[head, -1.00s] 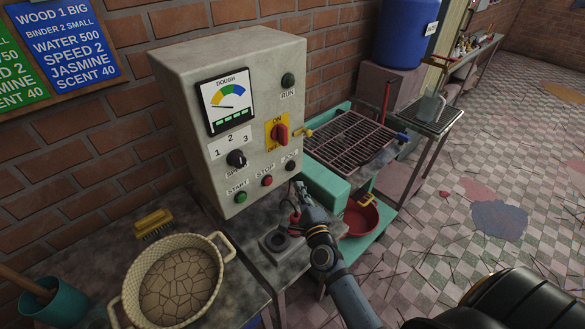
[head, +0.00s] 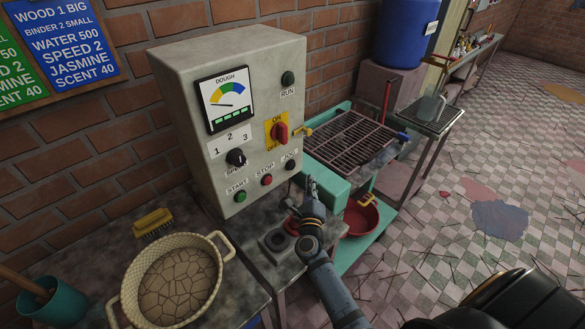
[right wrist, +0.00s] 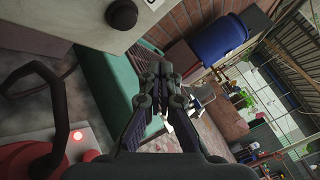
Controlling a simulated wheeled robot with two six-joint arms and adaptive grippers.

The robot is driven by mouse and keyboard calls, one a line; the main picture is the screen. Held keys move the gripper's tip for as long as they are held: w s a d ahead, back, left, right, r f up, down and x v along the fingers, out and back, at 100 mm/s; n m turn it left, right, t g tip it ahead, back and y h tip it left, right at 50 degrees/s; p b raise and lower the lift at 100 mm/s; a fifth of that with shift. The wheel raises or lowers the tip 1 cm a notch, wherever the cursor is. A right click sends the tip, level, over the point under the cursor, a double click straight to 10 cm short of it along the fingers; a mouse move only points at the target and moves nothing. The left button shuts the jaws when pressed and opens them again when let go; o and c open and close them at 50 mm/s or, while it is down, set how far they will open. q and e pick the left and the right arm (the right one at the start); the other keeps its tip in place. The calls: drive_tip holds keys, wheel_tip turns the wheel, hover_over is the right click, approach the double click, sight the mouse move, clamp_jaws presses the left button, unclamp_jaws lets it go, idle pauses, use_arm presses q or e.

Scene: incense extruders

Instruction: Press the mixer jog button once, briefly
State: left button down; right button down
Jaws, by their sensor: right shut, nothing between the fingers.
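The grey control box (head: 215,110) stands at the centre left in the head view. Its mixer jog button (head: 291,165) is a small dark round button under the JOG label, at the lower right of the front panel. My right gripper (head: 311,181) is shut and empty, just right of and slightly below the jog button, with a visible gap between them. In the right wrist view its fingertips (right wrist: 159,68) are together, and the pale box panel (right wrist: 70,15) is at the upper left, apart from them. My left gripper is not in view.
A green start button (head: 240,196), a red stop button (head: 267,180) and a red rotary switch (head: 281,133) share the panel. A teal frame with a wire rack (head: 350,138) stands close on the right. A basket (head: 180,285) sits at front left.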

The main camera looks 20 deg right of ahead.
sight(291, 166)
drive_tip(key=shift+w+a+b, duration=0.15)
drive_tip(key=shift+w+a, duration=0.15)
drive_tip(key=shift+w, duration=0.5)
drive_tip(key=shift+w+a+b, duration=0.2)
drive_tip(key=shift+w+a, duration=0.05)
drive_tip(key=shift+w, duration=0.6)
drive_tip(key=shift+w+a+b, duration=0.15)
drive_tip(key=shift+w+a, duration=0.15)
drive_tip(key=shift+w, duration=0.5)
drive_tip(key=shift+w+a, duration=0.15)
drive_tip(key=shift+w, duration=0.25)
drive_tip(key=shift+w+a+b, duration=0.15)
drive_tip(key=shift+w+b, duration=0.15)
drive_tip(key=shift+w, duration=0.15)
idle(1.6)
drive_tip(key=shift+s+d+p, duration=0.3)
drive_tip(key=shift+s, duration=0.6)
